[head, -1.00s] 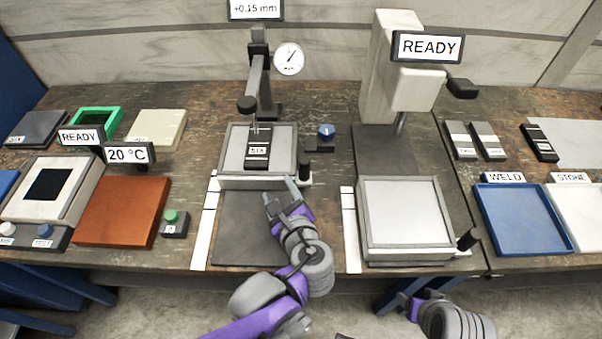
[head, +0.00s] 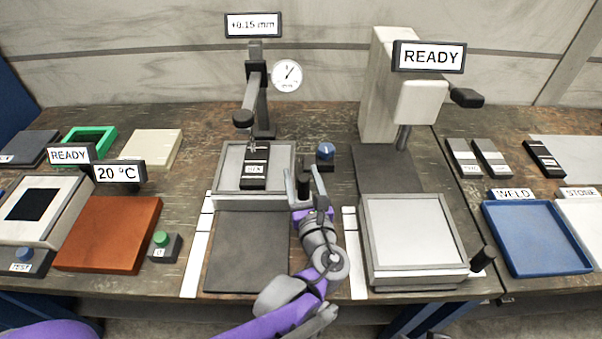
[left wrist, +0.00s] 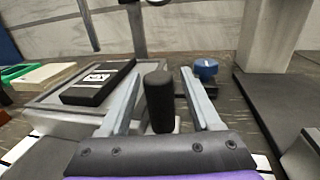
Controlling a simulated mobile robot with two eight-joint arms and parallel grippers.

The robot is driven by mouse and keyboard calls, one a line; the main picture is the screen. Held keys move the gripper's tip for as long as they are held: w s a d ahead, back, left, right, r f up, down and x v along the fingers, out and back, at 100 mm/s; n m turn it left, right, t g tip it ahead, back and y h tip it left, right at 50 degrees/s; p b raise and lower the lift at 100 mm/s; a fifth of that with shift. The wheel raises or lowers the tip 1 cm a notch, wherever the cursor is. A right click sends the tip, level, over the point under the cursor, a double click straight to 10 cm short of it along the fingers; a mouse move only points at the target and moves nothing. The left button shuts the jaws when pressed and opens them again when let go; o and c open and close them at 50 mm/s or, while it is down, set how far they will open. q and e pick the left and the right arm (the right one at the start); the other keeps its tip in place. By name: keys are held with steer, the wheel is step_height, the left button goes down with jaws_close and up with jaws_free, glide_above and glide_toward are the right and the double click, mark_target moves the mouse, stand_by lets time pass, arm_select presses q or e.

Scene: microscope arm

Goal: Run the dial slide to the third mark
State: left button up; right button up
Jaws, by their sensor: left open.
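The dial slide (head: 228,180) is a grey framed plate under the dial stand, with a dark labelled block (head: 254,168) lying on it. A black upright handle (head: 304,184) stands at its front right corner; it also shows in the left wrist view (left wrist: 159,100). My left gripper (head: 305,182) is open, with one finger on each side of the handle and gaps visible. The white strip with marks (head: 198,245) runs along the left of the dark track (head: 248,250). The slide sits at the far end of this track. The right gripper is out of view.
The dial gauge (head: 287,75) hangs above, under a display reading +0.15 mm (head: 253,25). A blue knob (head: 325,151) stands just right of the slide. A second slide (head: 415,235) with its own black handle is at right. The dark track in front is bare.

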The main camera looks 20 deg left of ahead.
arm_select(q)
steer(key=shift+w+a, duration=0.3)
steer(key=shift+w, duration=0.25)
jaws_close()
stand_by(1.1)
